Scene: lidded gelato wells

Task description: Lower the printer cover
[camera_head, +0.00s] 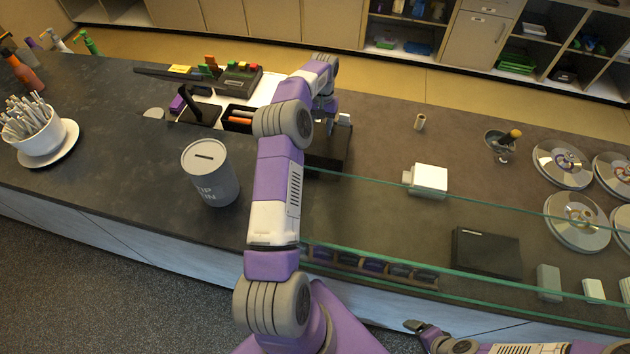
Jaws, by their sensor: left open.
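My left arm reaches up the middle of the view, and its open gripper (334,119) is over the counter at the far end of the arm. A dark box (327,152), which looks like the printer, stands right under and beside this gripper. My arm hides its left part, and I cannot make out its cover or the cover's angle. I cannot tell whether the gripper touches it. My right gripper (416,326) is low in the view, at the counter's front, far from the dark box; its jaw opening cannot be made out.
A grey tip tin (210,174) stands left of my arm, near the till (238,82). Glass edges run along the counter to the right. A white box (429,180), a black box (487,253) and several round metal lids (562,163) lie there. Bare counter lies between them.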

